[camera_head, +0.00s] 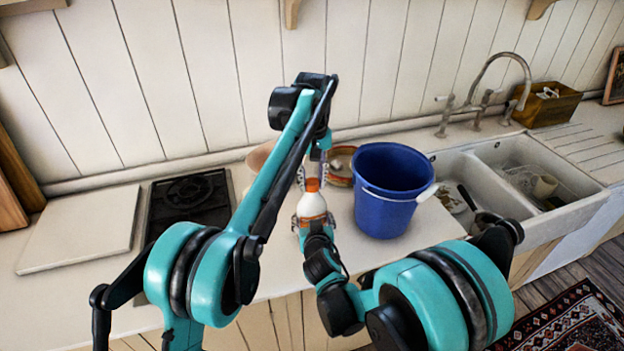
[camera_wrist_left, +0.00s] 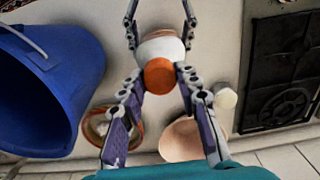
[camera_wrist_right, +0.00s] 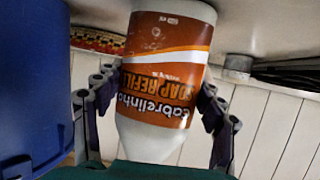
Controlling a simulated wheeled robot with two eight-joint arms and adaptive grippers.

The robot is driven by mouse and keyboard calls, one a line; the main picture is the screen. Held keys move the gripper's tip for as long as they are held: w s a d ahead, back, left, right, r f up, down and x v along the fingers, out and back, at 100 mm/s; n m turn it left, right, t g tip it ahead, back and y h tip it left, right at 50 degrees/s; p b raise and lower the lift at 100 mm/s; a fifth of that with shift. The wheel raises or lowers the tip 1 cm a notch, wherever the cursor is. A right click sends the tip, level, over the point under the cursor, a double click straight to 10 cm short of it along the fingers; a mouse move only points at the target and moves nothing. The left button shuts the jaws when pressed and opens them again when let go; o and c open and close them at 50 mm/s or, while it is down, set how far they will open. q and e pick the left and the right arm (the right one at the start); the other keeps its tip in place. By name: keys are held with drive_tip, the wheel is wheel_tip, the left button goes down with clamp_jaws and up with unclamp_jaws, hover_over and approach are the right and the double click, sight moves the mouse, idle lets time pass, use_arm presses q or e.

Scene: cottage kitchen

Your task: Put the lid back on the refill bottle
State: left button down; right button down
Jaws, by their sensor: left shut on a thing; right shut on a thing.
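The refill bottle (camera_head: 311,206) is white with an orange label and stands upright on the counter. My right gripper (camera_head: 313,220) is shut around its body; the right wrist view shows the label (camera_wrist_right: 160,75) between the fingers (camera_wrist_right: 156,92). The orange lid (camera_head: 312,184) is at the bottle's top, and shows in the left wrist view (camera_wrist_left: 159,76). My left gripper (camera_head: 313,170) is above the bottle, its fingers (camera_wrist_left: 159,68) shut on the lid from both sides. The lid hides the bottle's mouth, so I cannot tell whether it is seated.
A blue bucket (camera_head: 385,205) stands close right of the bottle. A small white round thing (camera_wrist_left: 226,98) stands nearby. The hob (camera_head: 190,190) and a white board (camera_head: 80,230) are left, the sink (camera_head: 540,225) right.

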use_arm(q)
drive_tip(key=m, duration=0.4)
drive_tip(key=shift+m, duration=0.4)
drive_tip(key=m, duration=0.3)
drive_tip(key=shift+m, duration=0.3)
drive_tip(key=c, duration=1.1)
unclamp_jaws()
drive_tip(key=shift+r, duration=2.25)
drive_tip(key=shift+c, duration=0.3)
